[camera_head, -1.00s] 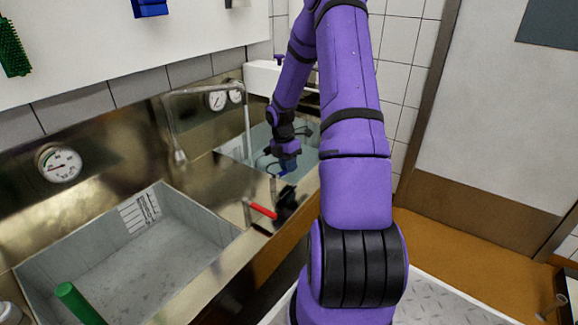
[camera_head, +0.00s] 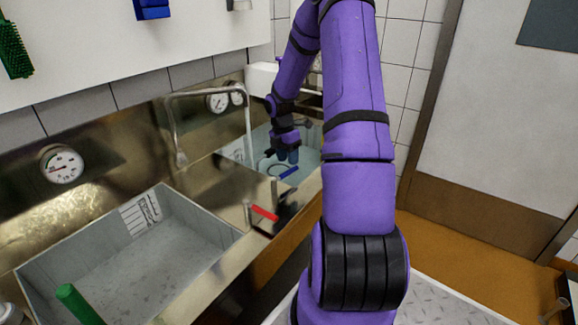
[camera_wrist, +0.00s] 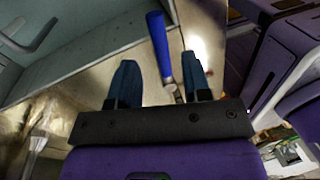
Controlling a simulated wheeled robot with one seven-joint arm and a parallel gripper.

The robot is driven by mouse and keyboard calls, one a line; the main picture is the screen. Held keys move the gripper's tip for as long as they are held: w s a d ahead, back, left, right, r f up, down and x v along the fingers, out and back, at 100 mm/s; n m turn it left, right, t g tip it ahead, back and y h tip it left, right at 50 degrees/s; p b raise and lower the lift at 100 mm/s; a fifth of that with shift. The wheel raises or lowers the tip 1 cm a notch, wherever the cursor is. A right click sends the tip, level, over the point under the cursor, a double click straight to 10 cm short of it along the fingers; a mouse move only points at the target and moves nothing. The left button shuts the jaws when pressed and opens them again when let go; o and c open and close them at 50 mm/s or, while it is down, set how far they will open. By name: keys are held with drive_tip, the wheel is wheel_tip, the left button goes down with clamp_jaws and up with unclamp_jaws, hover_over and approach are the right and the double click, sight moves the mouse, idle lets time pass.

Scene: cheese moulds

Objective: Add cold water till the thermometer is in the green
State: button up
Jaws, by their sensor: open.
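A blue lever handle (camera_head: 289,172) sits on the sink front at the right basin, and a red lever handle (camera_head: 264,212) stands nearer me. My gripper (camera_head: 288,154) is open just above the blue handle. In the wrist view, the blue handle (camera_wrist: 160,45) runs between and beyond the open fingers (camera_wrist: 158,76); contact cannot be told. A round dial (camera_head: 61,164) with coloured marks is on the back panel by the left basin; its reading is too small to tell surely. Two more dials (camera_head: 217,102) are behind the tap. No water stream is clearly visible.
A bent metal tap (camera_head: 213,92) arches over the divider. The left basin (camera_head: 100,240) has a printed scale (camera_head: 141,212) on its wall. A green rod-like handle (camera_head: 78,303) stands at the front left. The right basin (camera_head: 305,140) is partly behind my arm.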

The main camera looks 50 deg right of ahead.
wheel_tip(320, 180, up, 7)
drive_tip(key=w, duration=0.1)
drive_tip(key=shift+w, duration=0.2)
drive_tip(key=shift+a+f, duration=0.15)
drive_tip(key=shift+a, duration=0.1)
idle(2.1)
drive_tip(key=f, duration=0.3)
drive_tip(key=s+f, duration=0.1)
drive_tip(key=f, duration=0.3)
drive_tip(key=s+f, duration=0.1)
drive_tip(key=f, duration=0.2)
drive_tip(key=shift+f, duration=0.25)
clamp_jaws()
